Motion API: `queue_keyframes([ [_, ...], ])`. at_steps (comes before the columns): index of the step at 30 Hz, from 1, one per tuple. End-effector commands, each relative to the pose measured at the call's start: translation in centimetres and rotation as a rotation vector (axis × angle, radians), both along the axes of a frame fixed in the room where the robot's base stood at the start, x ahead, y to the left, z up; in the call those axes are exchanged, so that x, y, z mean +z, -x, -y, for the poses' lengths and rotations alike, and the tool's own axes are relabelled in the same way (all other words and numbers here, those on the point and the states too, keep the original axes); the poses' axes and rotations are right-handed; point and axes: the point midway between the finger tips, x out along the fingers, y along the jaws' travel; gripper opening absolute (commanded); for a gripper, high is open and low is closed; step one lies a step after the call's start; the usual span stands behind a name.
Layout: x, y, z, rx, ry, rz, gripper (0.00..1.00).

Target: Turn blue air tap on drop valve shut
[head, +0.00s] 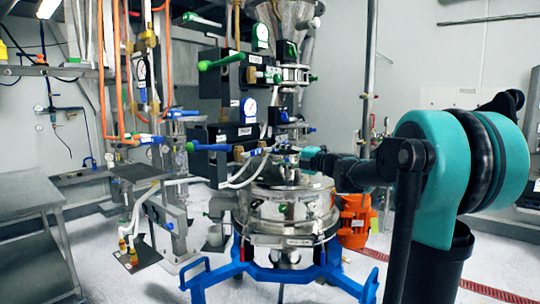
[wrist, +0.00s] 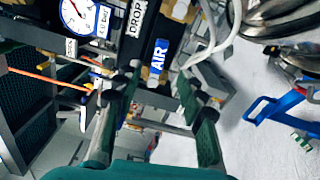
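The blue air tap (head: 208,147) is a blue handle on the lower black drop valve box (head: 212,134). In the wrist view, the blue handle marked AIR (wrist: 157,58) stands near the box's DROP label (wrist: 137,18). My gripper (wrist: 158,76) is open, its two green and black fingers spread to either side of the handle in the picture. The handle appears beyond the fingertips, and I see no contact. In the head view my gripper is small and partly hidden beside the sifter top.
White hoses (wrist: 205,40) run close to the right of the handle. A pressure gauge (wrist: 78,14) sits to the left. The steel sifter (head: 285,207) stands on a blue frame (head: 270,273) below. A green-handled tap (head: 222,61) is on the upper box.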

Motion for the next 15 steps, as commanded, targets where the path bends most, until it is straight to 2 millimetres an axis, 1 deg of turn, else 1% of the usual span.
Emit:
queue_keyframes([
  [1, 0.00, 0.33, 0.44, -0.001, 0.000, 0.000, 0.40],
  [4, -0.01, 0.69, 0.82, 0.000, 0.000, 0.000, 0.40],
  [13, -0.01, 0.78, 0.95, 0.001, 0.000, 0.000, 0.40],
  [15, 0.01, 0.76, 0.93, 0.001, 0.005, 0.004, 0.31],
])
